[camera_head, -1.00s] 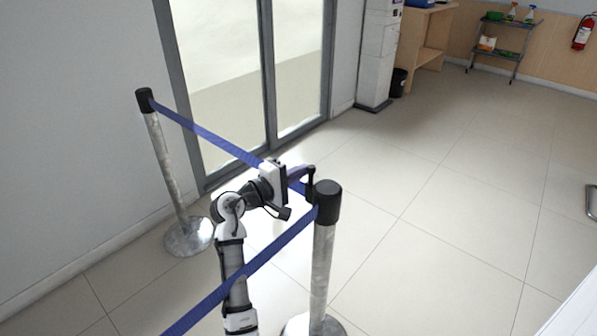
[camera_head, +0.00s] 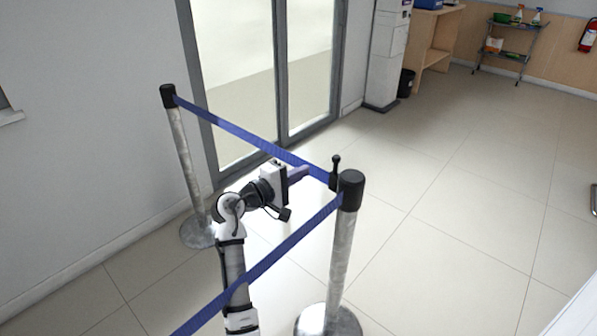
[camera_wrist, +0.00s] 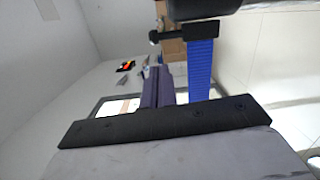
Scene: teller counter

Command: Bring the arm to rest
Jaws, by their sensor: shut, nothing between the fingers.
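My arm (camera_head: 233,262) rises from the bottom of the head view and bends to the right at its white elbow. My gripper (camera_head: 303,172) has purple fingers that point right, towards the near post's black top. The fingers are shut and hold nothing; in the wrist view they (camera_wrist: 157,88) lie together at the middle. In the head view, a small gap shows between the fingertips and the small black knob (camera_head: 336,165) beside the post. Part of my forearm shows behind the blue belt.
A near barrier post (camera_head: 341,260) and a far post (camera_head: 183,160) carry blue belts (camera_head: 240,133) close around my arm. The belt also shows beside my fingers in the wrist view (camera_wrist: 200,75). Glass doors (camera_head: 235,60) stand behind. Open tiled floor lies right.

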